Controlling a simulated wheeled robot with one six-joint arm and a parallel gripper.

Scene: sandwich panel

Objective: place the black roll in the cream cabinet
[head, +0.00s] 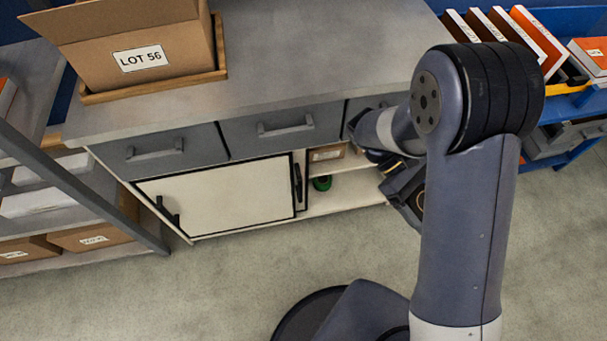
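The cream cabinet (220,200) stands under a grey worktop, with grey drawers above. Its cream door covers the left part of the front. To the right of the door the cabinet is open, showing a shelf and a floor. My gripper (408,200) is in front of the open part's right side, mostly hidden behind my arm. I cannot see its fingertips clearly. A dark shape with a thin tan curve shows at the gripper; I cannot tell whether it is the black roll. No black roll is clearly visible elsewhere.
A green roll (321,184) lies on the cabinet floor, below a cardboard box (328,153) on the shelf. A LOT 56 carton (140,50) sits in a tray on the worktop (300,50). Racks stand left and right. The floor (220,280) in front is clear.

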